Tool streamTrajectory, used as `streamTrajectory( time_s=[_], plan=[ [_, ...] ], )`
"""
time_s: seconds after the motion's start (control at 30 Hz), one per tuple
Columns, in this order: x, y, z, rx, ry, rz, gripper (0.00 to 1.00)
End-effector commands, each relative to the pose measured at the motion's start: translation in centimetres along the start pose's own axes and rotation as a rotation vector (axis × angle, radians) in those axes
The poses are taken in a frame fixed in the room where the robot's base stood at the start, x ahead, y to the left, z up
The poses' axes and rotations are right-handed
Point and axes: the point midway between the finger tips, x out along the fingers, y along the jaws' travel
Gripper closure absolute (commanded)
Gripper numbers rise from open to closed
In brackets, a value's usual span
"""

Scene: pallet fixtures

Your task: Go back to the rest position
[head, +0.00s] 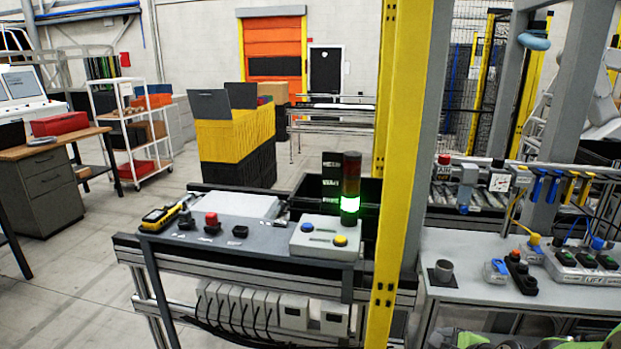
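My gripper is not seen in the head view. A grey and green shape enters at the bottom right edge, cut off by the frame; I cannot tell what it is. The task names no object. The nearest fixtures are a grey workbench (262,258) in the middle and a second grey bench (455,272) at the right. On the middle bench stand a signal tower (350,188) with its green light lit, a button box (325,238) and a yellow handheld device (163,215).
A yellow post (404,150) rises between the two benches. The right bench holds a power strip (578,264), connectors and a pressure gauge (499,181). A white cart (128,135), stacked yellow and black crates (235,140) and a wooden-topped desk (50,150) stand behind.

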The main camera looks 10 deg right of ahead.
Motion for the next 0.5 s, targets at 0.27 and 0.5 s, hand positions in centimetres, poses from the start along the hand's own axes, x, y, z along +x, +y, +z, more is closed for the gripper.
streamTrajectory(
  time_s=[0.27, 0.5],
  plan=[
    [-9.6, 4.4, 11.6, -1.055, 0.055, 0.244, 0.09],
    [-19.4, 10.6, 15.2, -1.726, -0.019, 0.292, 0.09]
  ],
)
